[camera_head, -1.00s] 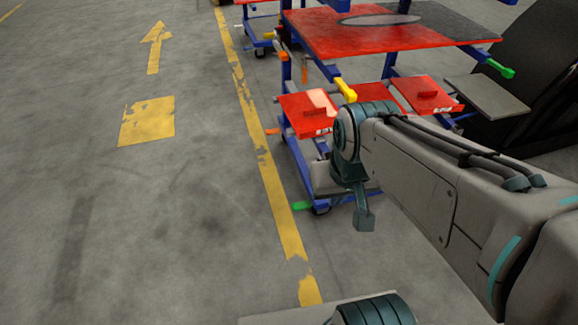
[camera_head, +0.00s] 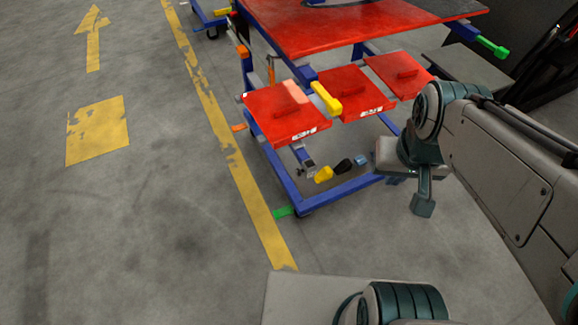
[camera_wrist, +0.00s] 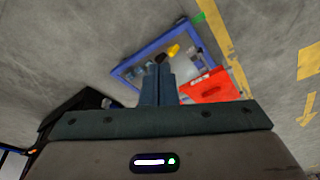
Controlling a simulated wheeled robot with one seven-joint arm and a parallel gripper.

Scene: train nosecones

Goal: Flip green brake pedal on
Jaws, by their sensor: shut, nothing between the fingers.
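The green brake pedal (camera_head: 284,212) is at the near lower corner of the blue cart frame (camera_head: 345,188), close to the floor beside a caster. It also shows small in the wrist view (camera_wrist: 199,17), at the frame's corner near the yellow floor line. I cannot tell from its tilt whether it is up or down. My gripper (camera_wrist: 158,68) is shut and empty in the wrist view, with its fingers pointing toward the cart's lower frame. It is apart from the green pedal, which lies beyond the fingertips and to the right. In the head view my arm is right of the pedal.
Red panels (camera_head: 285,112) with handles hang above the lower frame, below a red tabletop (camera_head: 360,28). A yellow handle (camera_head: 326,98) sticks out between panels. Yellow (camera_head: 323,174) and black (camera_head: 342,166) pieces sit near the lower frame. Floor left of the cart is clear.

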